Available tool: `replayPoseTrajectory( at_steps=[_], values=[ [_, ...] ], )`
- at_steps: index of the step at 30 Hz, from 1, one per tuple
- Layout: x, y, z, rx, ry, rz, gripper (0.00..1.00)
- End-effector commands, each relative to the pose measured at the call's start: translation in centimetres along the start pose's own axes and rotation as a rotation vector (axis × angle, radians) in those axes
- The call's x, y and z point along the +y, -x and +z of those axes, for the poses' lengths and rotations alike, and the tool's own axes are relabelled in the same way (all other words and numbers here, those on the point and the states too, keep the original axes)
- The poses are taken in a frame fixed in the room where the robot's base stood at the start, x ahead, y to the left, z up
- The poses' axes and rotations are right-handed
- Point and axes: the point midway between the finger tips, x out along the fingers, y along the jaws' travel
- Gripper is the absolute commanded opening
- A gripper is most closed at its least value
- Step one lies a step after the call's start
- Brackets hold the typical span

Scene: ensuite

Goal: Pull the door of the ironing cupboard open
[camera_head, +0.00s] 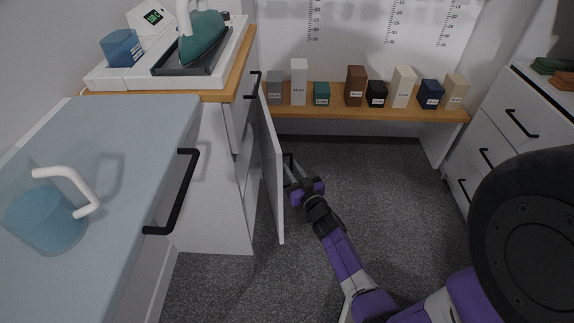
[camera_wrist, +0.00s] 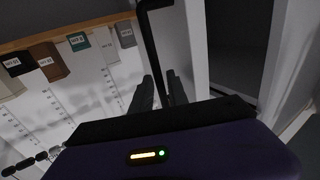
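The ironing cupboard door (camera_head: 272,168) is a white panel below the wooden counter. It stands swung out from the cupboard front, partly open. Its black bar handle (camera_head: 289,162) is on the side facing the room. My gripper (camera_head: 293,180) is at this handle. In the wrist view the handle (camera_wrist: 153,45) runs down between the two dark fingers of my gripper (camera_wrist: 160,85), which sit close on either side of it and appear closed on it. The door (camera_wrist: 197,45) shows there as a pale panel, with a dark opening to its right.
An iron (camera_head: 203,40) and a blue cup (camera_head: 122,47) stand on the counter. Several labelled blocks line a wooden shelf (camera_head: 345,113). White drawers (camera_head: 500,120) stand right. Carpet (camera_head: 380,180) is clear.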

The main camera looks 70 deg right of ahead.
Motion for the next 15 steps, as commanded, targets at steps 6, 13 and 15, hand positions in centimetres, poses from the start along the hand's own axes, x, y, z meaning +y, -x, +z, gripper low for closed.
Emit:
replayPoseTrajectory(
  at_steps=[6,13,15],
  values=[
    [0.0,-2.8,0.2,0.0,-0.001,0.0,0.2],
    [-0.1,-3.6,0.1,-0.001,0.0,0.0,0.2],
    [-0.1,-3.6,0.0,-0.001,0.0,0.0,0.2]
  ],
)
